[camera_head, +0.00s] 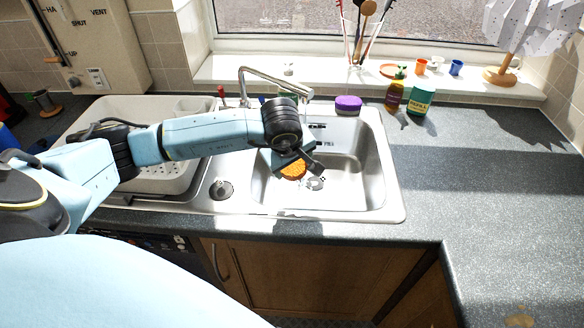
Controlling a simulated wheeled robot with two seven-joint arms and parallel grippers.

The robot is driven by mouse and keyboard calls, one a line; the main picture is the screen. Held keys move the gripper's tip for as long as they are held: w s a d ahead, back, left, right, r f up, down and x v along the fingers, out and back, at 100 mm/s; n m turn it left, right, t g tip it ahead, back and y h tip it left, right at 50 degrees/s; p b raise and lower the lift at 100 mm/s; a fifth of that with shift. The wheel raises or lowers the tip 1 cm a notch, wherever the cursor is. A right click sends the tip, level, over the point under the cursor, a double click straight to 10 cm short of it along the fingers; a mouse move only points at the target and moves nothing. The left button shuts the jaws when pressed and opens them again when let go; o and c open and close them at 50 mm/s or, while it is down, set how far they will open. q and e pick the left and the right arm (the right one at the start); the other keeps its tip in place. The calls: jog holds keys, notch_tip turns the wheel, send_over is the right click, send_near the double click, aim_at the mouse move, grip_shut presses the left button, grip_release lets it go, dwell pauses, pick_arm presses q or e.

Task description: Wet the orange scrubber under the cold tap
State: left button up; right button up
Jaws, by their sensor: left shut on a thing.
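The orange scrubber (293,171) is a small orange piece held low over the steel sink bowl (370,170). My left gripper (298,160) is shut on it, reaching in from the left, and its dark fingers hide part of the scrubber. The metal tap (275,78) arches over the back left of the bowl, and its spout end is behind and above my gripper. I cannot tell whether water is running. The cold tap's handle is not clearly distinguishable. My right gripper is not in view.
A purple-topped tub (348,104) stands at the sink's back edge. A brown bottle (394,97) and a green tub (420,102) stand to its right. A white dish rack (100,115) fills the left side. The right worktop (480,170) is clear.

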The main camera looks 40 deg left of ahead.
pick_arm(q)
jog(key=w+a+f+b, duration=0.2)
jog(key=w+a+b, duration=0.3)
jog(key=w, duration=0.5)
jog(key=shift+a+f+b, duration=0.2)
jog(key=shift+a+b, duration=0.2)
jog(key=shift+b, duration=0.35)
jog(key=shift+w, duration=0.1)
jog(key=shift+s+d+p, duration=0.55)
jog(key=shift+s+d, duration=0.1)
jog(key=shift+s, duration=0.55)
jog(key=shift+s+d+p, duration=0.5)
jog(key=shift+s+d, duration=0.2)
jog(key=shift+s, duration=0.45)
jog(key=shift+s+d+p, duration=0.55)
jog(key=shift+s+d, duration=0.1)
jog(key=shift+s, duration=0.55)
